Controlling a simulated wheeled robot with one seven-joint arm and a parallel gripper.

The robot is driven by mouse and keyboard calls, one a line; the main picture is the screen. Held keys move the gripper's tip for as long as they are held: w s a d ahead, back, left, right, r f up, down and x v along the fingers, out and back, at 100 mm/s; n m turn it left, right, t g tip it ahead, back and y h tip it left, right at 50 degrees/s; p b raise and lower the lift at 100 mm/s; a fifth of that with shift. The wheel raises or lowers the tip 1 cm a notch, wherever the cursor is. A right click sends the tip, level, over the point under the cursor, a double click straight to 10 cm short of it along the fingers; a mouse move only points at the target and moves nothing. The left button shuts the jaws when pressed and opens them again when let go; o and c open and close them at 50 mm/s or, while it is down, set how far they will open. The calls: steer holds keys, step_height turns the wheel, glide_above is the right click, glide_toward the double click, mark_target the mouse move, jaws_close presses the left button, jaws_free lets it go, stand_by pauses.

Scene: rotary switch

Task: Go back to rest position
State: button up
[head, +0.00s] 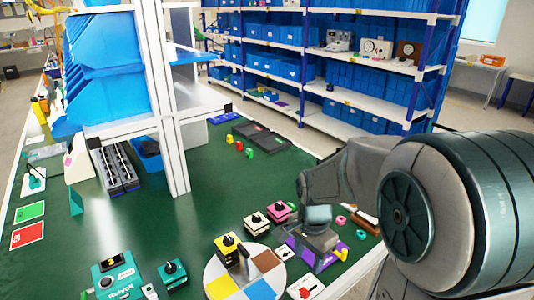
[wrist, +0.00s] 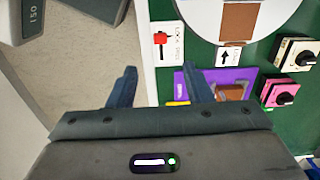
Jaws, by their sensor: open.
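My gripper (wrist: 158,84) is open, with its two dark fingers apart and nothing between them. In the head view my gripper (head: 318,243) is over the right part of the green table (head: 200,215), its fingers hard to make out. A cream rotary switch (head: 256,223) and a pink rotary switch (head: 280,211) stand left of my gripper. The cream one (wrist: 298,54) and pink one (wrist: 279,94) also show at the right of the wrist view, apart from the fingers.
A purple plate (wrist: 232,82) lies near my right finger. A red-and-white lock card (wrist: 167,42) lies by the table edge. Teal switch boxes (head: 172,273) stand at the front. A white post (head: 172,150) rises from the table. Blue-bin shelves (head: 290,68) stand behind.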

steer(key=s+r+n+t, duration=0.3)
steer(key=s+r+n, duration=0.4)
steer(key=s+n, duration=0.4)
steer(key=shift+s+d, duration=0.3)
steer(key=shift+s, duration=0.1)
stand_by(1.9)
